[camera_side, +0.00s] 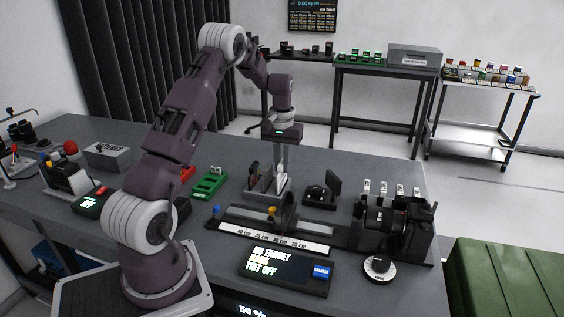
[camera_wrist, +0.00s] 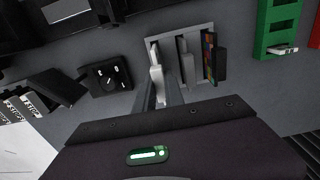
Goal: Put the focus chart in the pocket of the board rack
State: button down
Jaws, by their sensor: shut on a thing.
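The board rack (camera_side: 268,197) is a light grey open holder on the bench, and it also shows in the wrist view (camera_wrist: 194,30). Several thin boards stand in it, dark or grey, one with a coloured face (camera_wrist: 210,56). My gripper (camera_side: 281,168) points straight down at the rack's right end. In the wrist view my gripper (camera_wrist: 158,84) is shut on a thin pale board, seen edge-on, which I take to be the focus chart (camera_wrist: 155,54). The chart lines up with the rack's left end there. Its lower edge is hidden, so I cannot tell how deep it sits.
A black stand (camera_side: 320,192) is right of the rack, with an optical rail and scale (camera_side: 270,235) in front. A camera (camera_side: 390,218) stands at the rail's right end. A green tray (camera_side: 208,184) lies left of the rack. A display box (camera_side: 285,270) is near the front edge.

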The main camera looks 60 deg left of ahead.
jog(key=shift+f, duration=1.15)
jog(key=c, duration=1.3)
grip_release()
jog(key=shift+c, duration=0.2)
notch_tip(320, 180, up, 7)
jog(key=shift+r, duration=0.1)
